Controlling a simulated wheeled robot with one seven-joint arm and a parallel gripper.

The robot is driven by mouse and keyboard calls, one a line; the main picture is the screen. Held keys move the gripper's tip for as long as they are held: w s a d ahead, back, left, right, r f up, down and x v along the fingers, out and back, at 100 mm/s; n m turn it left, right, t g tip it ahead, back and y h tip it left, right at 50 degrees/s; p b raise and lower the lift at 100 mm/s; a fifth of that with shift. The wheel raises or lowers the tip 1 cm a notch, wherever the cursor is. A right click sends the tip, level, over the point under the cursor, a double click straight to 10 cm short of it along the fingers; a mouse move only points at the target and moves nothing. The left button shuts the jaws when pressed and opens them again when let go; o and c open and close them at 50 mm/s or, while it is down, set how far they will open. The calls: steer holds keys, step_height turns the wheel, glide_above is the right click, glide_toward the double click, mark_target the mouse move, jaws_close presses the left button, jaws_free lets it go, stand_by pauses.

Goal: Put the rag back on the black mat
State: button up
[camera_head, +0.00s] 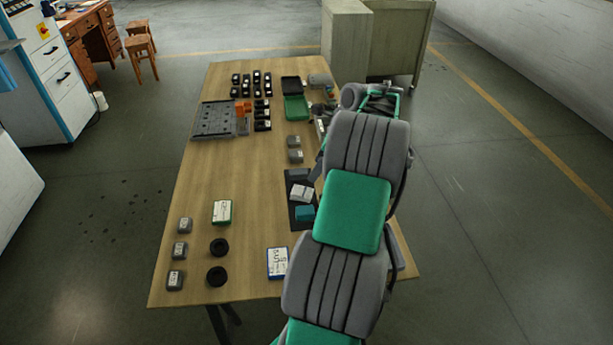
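The black mat (296,176) lies on the right side of the wooden table, partly covered by my arm. A pale grey-white item (302,193) and a small teal item (305,213) rest on it. I cannot tell for sure which thing is the rag; the teal item is too small to make out as cloth or block. My arm rises from the bottom of the view, passes over the table's right side and bends at the far end. My gripper cannot be made out; the arm hides that area, so its hold is unknown.
The table (250,170) also holds a grey slotted tray (213,119), several black blocks, a green bin (296,109), a black bin (292,85), small grey boxes, two black rings and a white-green box (222,211). The table's middle is clear. A cabinet (346,42) stands beyond.

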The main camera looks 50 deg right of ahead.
steer(key=w+a+r+n, duration=0.2)
steer(key=a+n, duration=0.4)
steer(key=a, duration=0.4)
steer(key=w+a+r+n+g, duration=0.1)
steer(key=a+r+n, duration=0.3)
steer(key=a, duration=0.5)
steer(key=w+a+r+n, duration=0.1)
steer(key=w+a+n, duration=0.1)
steer(key=a+n, duration=0.65)
steer(key=s+a+f+n+h, duration=0.2)
steer(key=s+a+f+n, duration=0.1)
steer(key=s+a+n, duration=0.8)
steer(key=a+n, duration=0.1)
steer(key=a, duration=0.2)
steer(key=shift+s, duration=0.4)
